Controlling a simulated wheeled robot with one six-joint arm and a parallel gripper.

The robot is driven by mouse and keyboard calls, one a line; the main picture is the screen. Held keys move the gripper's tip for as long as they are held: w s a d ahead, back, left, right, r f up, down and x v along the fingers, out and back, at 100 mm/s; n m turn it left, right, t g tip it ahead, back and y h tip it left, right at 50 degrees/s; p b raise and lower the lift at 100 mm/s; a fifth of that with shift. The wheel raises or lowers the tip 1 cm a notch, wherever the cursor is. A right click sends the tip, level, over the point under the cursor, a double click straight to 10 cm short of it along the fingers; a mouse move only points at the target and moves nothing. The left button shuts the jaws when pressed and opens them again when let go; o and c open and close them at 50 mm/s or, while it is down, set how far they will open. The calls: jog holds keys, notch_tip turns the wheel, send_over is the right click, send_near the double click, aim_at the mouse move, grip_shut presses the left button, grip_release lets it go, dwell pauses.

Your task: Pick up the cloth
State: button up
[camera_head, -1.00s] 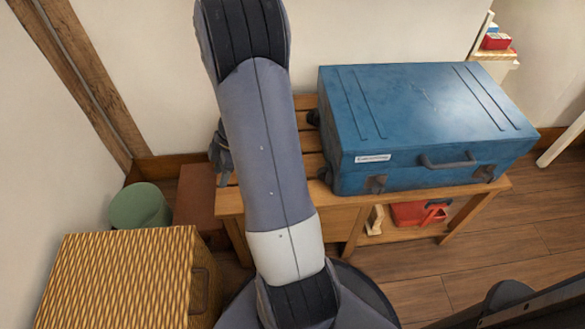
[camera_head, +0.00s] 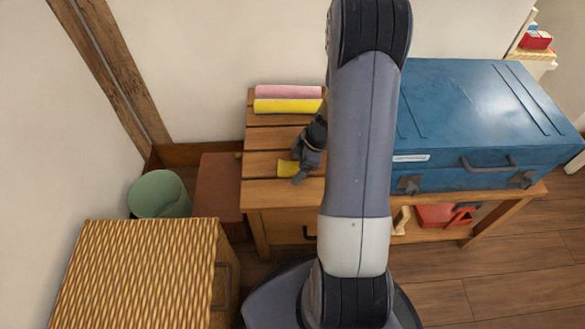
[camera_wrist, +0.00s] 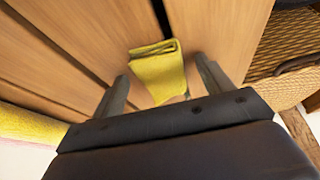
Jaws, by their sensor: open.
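A small folded yellow cloth (camera_wrist: 158,70) lies on the slatted wooden bench top in the wrist view, near a dark gap between slats. It also shows as a yellow patch (camera_head: 287,168) in the head view, partly hidden by my gripper (camera_head: 302,166). In the wrist view my gripper (camera_wrist: 162,70) is open, with one finger to the left of the cloth and one to the right. The cloth shows between the fingers, and I cannot tell how high they are above it.
The wooden bench (camera_head: 262,196) also holds a large blue case (camera_head: 480,110) at right, and a rolled pink towel (camera_head: 288,91) and yellow towel (camera_head: 288,106) at the back. A wicker box (camera_head: 140,275) and green bin (camera_head: 160,194) stand left. A red box (camera_head: 440,216) sits below.

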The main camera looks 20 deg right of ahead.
jog(key=c, duration=1.1)
jog(key=shift+o, duration=0.2)
notch_tip(320, 180, up, 10)
jog(key=p, duration=0.2)
jog(key=o, duration=0.3)
jog(key=shift+c, duration=1.1)
